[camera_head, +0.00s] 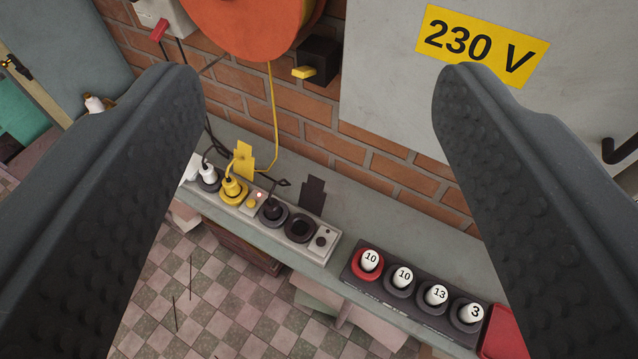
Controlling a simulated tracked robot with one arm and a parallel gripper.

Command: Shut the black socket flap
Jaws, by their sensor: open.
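The black socket flap (312,195) stands raised at the back edge of a grey socket strip (325,250), near the middle of the picture. The dark round socket (300,228) in front of it looks empty. My gripper (318,82) is open wide and empty, its two dark ribbed fingers coming in from the left and right sides. The flap shows in the gap between the fingers, beyond them and touched by neither.
A yellow flap (243,160) stands raised behind a yellow plug (233,187). A black plug (272,209) and a white plug (208,172) sit in the same strip. Numbered fuses (403,276) stand right on the shelf. A brick wall (300,105) rises behind.

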